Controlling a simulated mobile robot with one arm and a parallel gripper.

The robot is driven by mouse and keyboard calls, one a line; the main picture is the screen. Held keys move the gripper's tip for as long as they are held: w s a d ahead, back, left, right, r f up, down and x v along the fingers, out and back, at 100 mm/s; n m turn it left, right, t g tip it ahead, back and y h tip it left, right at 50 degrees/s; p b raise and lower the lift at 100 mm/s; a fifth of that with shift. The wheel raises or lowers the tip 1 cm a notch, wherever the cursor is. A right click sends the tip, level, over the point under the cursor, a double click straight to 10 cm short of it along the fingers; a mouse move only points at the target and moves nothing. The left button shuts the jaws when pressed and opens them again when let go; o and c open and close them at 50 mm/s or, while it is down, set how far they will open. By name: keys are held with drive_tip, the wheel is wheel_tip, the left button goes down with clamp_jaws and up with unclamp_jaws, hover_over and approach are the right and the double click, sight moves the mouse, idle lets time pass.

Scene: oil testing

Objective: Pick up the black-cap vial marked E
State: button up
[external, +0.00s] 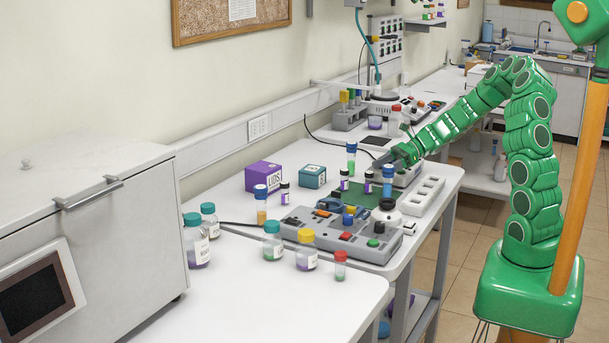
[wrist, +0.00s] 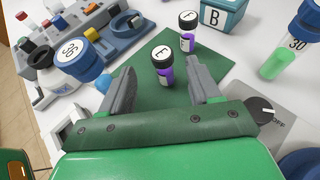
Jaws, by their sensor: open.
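The vial marked E (wrist: 164,68) has a black cap with a white letter disc and purple contents. It stands upright on the green mat (wrist: 130,48), between and slightly beyond my open fingers in the wrist view. My gripper (wrist: 162,78) is empty, one finger to each side of the vial. A similar vial marked F (wrist: 188,34) stands just behind it. In the external view, my gripper (external: 384,160) is above the mat's right end, and the nearer black-capped vial (external: 368,183) appears to be E; its letter is unreadable there.
A tube marked 30 (wrist: 290,45) with green liquid is at right. The teal box B (wrist: 222,16) is behind. A grey button console (external: 310,222) lies in front of the mat.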

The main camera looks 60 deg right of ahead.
sight(368, 177)
drive_tip(key=shift+w+a+f, duration=0.1)
drive_tip(key=shift+f, duration=0.35)
drive_tip(key=shift+x, duration=3.8)
drive_tip(key=shift+w, duration=0.1)
drive_tip(key=c, duration=1)
drive_tip(key=shift+r, duration=0.1)
